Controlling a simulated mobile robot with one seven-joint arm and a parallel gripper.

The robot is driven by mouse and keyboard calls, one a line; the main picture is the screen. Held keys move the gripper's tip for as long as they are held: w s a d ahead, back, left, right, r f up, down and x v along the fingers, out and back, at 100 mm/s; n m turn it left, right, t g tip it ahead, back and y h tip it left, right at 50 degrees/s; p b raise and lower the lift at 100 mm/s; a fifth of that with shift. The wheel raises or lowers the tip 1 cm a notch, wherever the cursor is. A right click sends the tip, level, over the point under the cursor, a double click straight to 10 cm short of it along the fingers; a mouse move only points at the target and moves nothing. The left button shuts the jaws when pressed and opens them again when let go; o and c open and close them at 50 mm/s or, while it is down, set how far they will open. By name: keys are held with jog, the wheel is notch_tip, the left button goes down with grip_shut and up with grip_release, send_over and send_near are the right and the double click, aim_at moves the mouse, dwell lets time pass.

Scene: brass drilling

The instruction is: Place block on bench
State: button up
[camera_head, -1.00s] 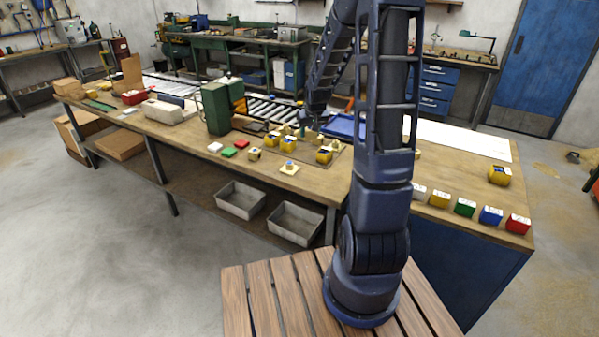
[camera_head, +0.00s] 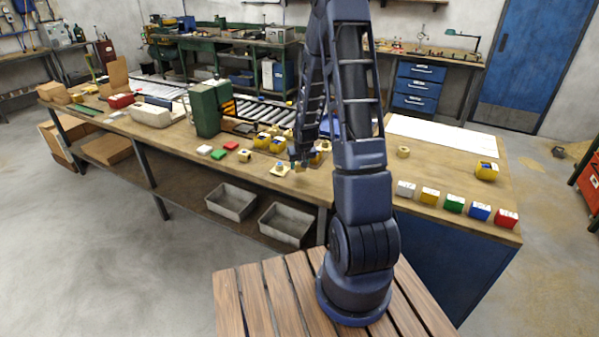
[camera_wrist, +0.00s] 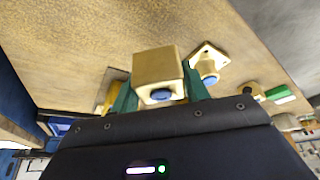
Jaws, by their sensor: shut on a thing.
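My gripper (camera_head: 298,160) is over the front part of the wooden bench (camera_head: 440,165), and a small brass-coloured block (camera_head: 299,169) shows at its tip. In the wrist view my gripper (camera_wrist: 158,88) has its green fingers on either side of the block (camera_wrist: 165,64), shut on it. The block has a plain tan face and a round blue part on the side towards me. I cannot tell whether the block touches the bench top. A brass plate with a blue-topped knob (camera_head: 280,169) stands just left of the gripper; it also shows in the wrist view (camera_wrist: 208,65).
White, green and red pieces (camera_head: 218,153) lie farther left. Yellow blocks (camera_head: 268,141) sit behind, partly hidden by my arm. A row of coloured boxes (camera_head: 454,203) lines the right front edge. A brass ring (camera_head: 403,152) and a yellow box (camera_head: 487,171) stand behind the row. Bare bench lies between.

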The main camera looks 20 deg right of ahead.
aim_at(300, 171)
jog(key=shift+f, duration=1.85)
jog(key=shift+f, duration=0.15)
jog(key=o, duration=1.4)
jog(key=shift+o, duration=0.2)
jog(key=v, duration=2.3)
jog(key=s+a+r, duration=0.1)
jog(key=s+r, duration=0.8)
jog(key=s, duration=0.3)
jog(key=s+a+r, duration=0.2)
jog(key=s+r, duration=0.6)
jog(key=s, duration=0.5)
jog(key=shift+r, duration=0.4)
